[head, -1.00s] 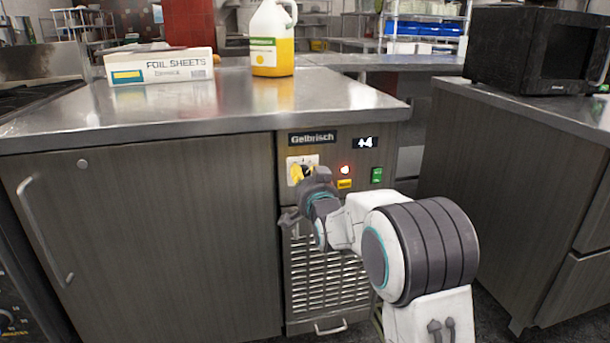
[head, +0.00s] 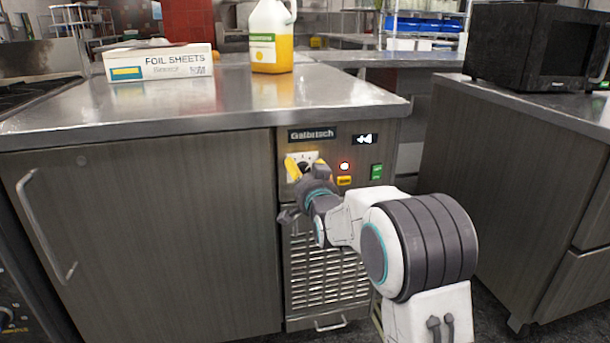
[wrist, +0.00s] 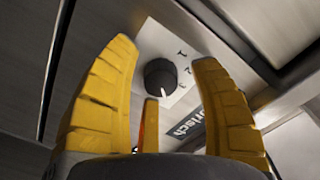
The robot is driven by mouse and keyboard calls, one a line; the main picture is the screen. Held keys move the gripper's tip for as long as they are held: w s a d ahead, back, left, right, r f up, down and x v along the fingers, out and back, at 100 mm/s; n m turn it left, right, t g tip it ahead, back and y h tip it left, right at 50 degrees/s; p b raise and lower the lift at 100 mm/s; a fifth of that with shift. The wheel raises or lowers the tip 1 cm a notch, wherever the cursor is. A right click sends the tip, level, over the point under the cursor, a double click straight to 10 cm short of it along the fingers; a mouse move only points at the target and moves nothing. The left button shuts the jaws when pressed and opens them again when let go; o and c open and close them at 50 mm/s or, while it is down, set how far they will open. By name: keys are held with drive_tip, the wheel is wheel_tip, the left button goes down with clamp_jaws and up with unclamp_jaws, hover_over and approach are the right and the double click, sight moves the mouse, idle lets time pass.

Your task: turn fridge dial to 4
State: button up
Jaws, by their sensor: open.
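The fridge dial (wrist: 160,77) is a round dark knob with a pale pointer mark on a light plate. In the wrist view it lies ahead, between my two yellow fingers. My gripper (wrist: 165,60) is open and its fingers look apart from the dial. In the head view my gripper (head: 305,166) is in front of the dial plate (head: 311,157), and the dial is mostly hidden. The small display (head: 365,139) at the upper right of the panel shows a figure that looks like +4 or -4; the sign is blurred.
A vent grille (head: 328,270) is below. The counter (head: 200,112) overhangs above, bearing a foil sheets box (head: 160,65) and a yellow jug (head: 271,40).

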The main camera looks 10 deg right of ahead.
drive_tip(key=s, duration=1.2)
drive_tip(key=shift+r, duration=0.1)
drive_tip(key=s+r+n+g+p, duration=0.4)
drive_tip(key=s+r+g+p, duration=0.3)
drive_tip(key=s+r+p, duration=0.7)
drive_tip(key=s+r+n+g+p, duration=0.4)
drive_tip(key=s+r+p, duration=1)
drive_tip(key=p, duration=1.4)
drive_tip(key=s+g, duration=0.3)
drive_tip(key=s, duration=0.2)
drive_tip(key=shift+r+g, duration=0.3)
drive_tip(key=shift+r, duration=0.05)
drive_tip(key=shift+d, duration=0.1)
